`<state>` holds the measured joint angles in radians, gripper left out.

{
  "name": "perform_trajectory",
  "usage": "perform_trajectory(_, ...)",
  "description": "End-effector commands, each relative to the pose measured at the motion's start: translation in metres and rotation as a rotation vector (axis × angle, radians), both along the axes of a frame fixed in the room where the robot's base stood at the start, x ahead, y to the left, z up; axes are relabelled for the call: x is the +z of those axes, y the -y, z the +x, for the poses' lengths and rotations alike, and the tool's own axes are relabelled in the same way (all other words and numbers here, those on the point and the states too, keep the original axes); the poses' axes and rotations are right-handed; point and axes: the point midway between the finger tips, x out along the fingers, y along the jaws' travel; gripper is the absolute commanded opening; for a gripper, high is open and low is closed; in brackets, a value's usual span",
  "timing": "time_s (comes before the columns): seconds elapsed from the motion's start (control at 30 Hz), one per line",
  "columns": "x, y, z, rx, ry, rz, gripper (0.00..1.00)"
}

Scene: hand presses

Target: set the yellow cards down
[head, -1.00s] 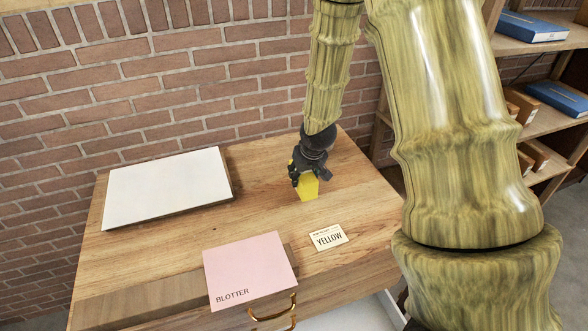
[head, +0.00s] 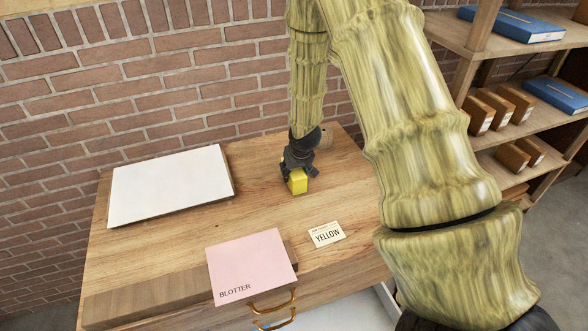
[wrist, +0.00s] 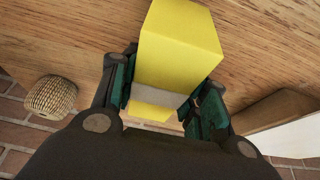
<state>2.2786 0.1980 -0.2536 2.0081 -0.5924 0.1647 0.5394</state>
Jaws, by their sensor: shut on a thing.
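The yellow cards (head: 299,183) form a block in my gripper (head: 298,170), over the back right part of the wooden table (head: 262,210). In the wrist view the yellow block (wrist: 180,45) has a pale band around it and sits between the two fingers of my gripper (wrist: 165,95), which are shut on its sides. I cannot tell whether its lower end touches the table. A small cream card reading "YELLOW" (head: 327,235) lies on the table in front of the block and to its right.
A pink sheet marked "BLOTTER" (head: 250,265) lies at the front edge, above a drawer with a brass handle (head: 273,311). A white-topped board (head: 170,187) lies at the back left. A woven object (wrist: 50,97) shows in the wrist view. Shelves (head: 510,135) stand at right.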

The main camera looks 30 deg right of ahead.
Motion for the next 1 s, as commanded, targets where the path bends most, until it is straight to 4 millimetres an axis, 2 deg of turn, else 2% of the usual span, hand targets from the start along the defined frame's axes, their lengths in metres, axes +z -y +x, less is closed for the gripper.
perform_trajectory(0.37, -0.0029, 0.0002, 0.0003, 0.000, 0.001, 0.000, 0.11)
perform_trajectory(0.4, -0.0028, 0.0001, 0.0002, 0.000, 0.001, 0.000, 0.48)
perform_trajectory(0.5, -0.0025, 0.0002, 0.0001, 0.000, 0.001, 0.000, 0.66)
perform_trajectory(0.8, -0.0020, 0.0002, 0.0001, 0.000, 0.001, 0.000, 0.66)
perform_trajectory(1.0, 0.0053, -0.0001, -0.0014, 0.000, 0.002, 0.000, 0.66)
